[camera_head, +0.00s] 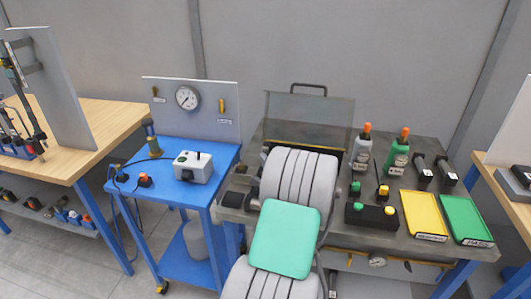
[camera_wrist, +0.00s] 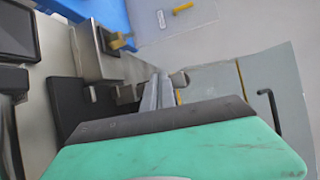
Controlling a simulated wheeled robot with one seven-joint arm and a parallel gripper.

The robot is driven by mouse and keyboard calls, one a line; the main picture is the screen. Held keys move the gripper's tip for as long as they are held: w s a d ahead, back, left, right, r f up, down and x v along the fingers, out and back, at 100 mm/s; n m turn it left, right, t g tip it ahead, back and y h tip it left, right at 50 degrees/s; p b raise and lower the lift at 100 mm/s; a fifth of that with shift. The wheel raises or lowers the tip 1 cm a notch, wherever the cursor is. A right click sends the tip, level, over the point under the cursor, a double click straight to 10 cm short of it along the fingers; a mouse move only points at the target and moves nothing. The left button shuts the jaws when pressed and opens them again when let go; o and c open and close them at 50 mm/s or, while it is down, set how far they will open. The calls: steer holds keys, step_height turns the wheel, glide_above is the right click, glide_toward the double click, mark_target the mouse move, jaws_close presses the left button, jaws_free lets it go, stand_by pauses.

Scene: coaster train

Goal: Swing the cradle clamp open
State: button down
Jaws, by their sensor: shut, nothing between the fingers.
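My gripper (camera_wrist: 160,92) shows in the wrist view as narrow grey fingers close together beyond the black-edged teal hand. It is shut and empty. Just left of it, a grey metal fixture (camera_wrist: 88,50) with black blocks and a brass-coloured knob (camera_wrist: 119,41) stands on the bench; it may be the cradle with its clamp, but I cannot tell the clamp's position. A gap to the fingertips, or contact, cannot be made out. In the head view my arm hides the gripper and most of this area; only small dark parts (camera_head: 234,199) show left of the arm.
A guard panel (camera_head: 308,120) with a black handle stands behind my arm. On the grey bench (camera_head: 335,212) to the right are bottles, a black button box (camera_head: 370,215), a yellow tray (camera_head: 424,216) and a green tray (camera_head: 466,219). A blue cart (camera_head: 150,190) stands left.

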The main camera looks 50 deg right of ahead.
steer(key=shift+w+d+r, duration=0.15)
steer(key=shift+w+d, duration=0.05)
steer(key=shift+d, duration=0.25)
steer(key=shift+w+d+r, duration=0.1)
steer(key=shift+w+d, duration=0.05)
steer(key=shift+d, duration=0.25)
stand_by(0.7)
steer(key=shift+s+a, duration=0.1)
steer(key=shift+s+a+f, duration=0.2)
steer(key=shift+s+a, duration=0.05)
steer(key=shift+a, duration=0.3)
steer(key=shift+s+a+f, duration=0.2)
steer(key=shift+a, duration=0.35)
steer(key=shift+b, duration=0.3)
steer(key=shift+s+a+f+b, duration=0.2)
steer(key=shift+s+a, duration=0.1)
steer(key=shift+a, duration=0.45)
steer(key=shift+s+a+f+b, duration=0.25)
steer(key=shift+s+a, duration=0.1)
steer(key=shift+a, duration=0.35)
steer(key=shift+s+a+f+b, duration=0.2)
steer(key=shift+s+a, duration=0.1)
steer(key=shift+a, duration=0.45)
